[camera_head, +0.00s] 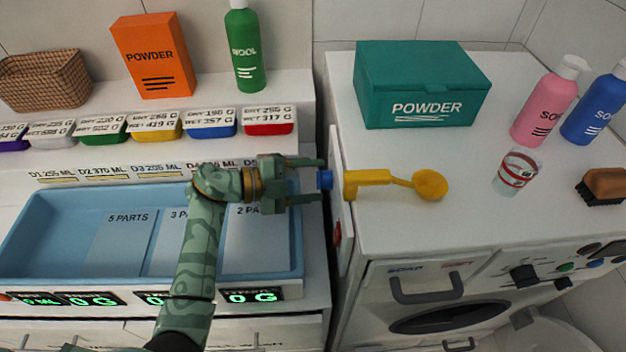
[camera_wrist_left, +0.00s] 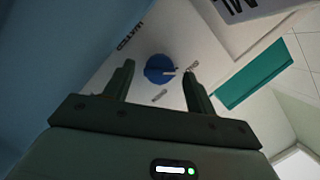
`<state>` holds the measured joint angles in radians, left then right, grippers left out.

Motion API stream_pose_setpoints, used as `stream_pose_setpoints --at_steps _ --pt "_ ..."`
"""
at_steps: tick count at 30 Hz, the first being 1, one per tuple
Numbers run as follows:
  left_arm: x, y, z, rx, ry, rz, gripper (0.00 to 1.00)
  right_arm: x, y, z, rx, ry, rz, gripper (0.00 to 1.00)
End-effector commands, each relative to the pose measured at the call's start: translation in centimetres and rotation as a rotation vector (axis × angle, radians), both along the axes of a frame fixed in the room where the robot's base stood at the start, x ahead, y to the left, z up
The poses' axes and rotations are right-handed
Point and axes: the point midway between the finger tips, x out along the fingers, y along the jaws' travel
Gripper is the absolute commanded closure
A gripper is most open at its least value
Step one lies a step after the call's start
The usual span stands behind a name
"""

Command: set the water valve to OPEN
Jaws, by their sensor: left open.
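The water valve is a round blue knob (camera_wrist_left: 158,68) on a white side panel in the left wrist view, with a pale pointer mark toward the picture's right. Two small marks sit near it, too small to read. In the head view the blue knob (camera_head: 325,180) shows at the machine's left side. My left gripper (camera_head: 320,181) is open, its fingers on either side of the knob; I cannot tell whether they touch it. In the left wrist view the open fingers (camera_wrist_left: 159,72) frame the knob. My right gripper is not in view.
A yellow scoop (camera_head: 430,185) lies on the white machine top (camera_head: 420,220) beside the knob. A red part (camera_head: 337,232) shows on the side panel below. A teal powder box (camera_head: 420,85) stands behind. A blue tray (camera_head: 60,240) lies under my left arm.

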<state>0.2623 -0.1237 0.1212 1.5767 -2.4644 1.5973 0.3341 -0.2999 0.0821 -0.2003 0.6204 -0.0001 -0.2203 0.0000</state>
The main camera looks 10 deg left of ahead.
Motion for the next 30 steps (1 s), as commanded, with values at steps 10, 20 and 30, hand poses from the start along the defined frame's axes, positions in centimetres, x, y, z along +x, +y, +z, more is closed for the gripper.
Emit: stream_pose_setpoints --at_steps 10,20,30 --pt "0.3 -0.7 -0.1 0.001 0.000 -0.001 0.44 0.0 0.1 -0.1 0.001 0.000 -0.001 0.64" --pt "0.3 -0.7 -0.1 0.001 -0.002 0.000 0.86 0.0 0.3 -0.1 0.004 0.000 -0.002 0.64" --pt "0.2 -0.5 0.3 0.025 -0.089 -0.001 0.86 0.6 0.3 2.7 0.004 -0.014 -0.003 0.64"
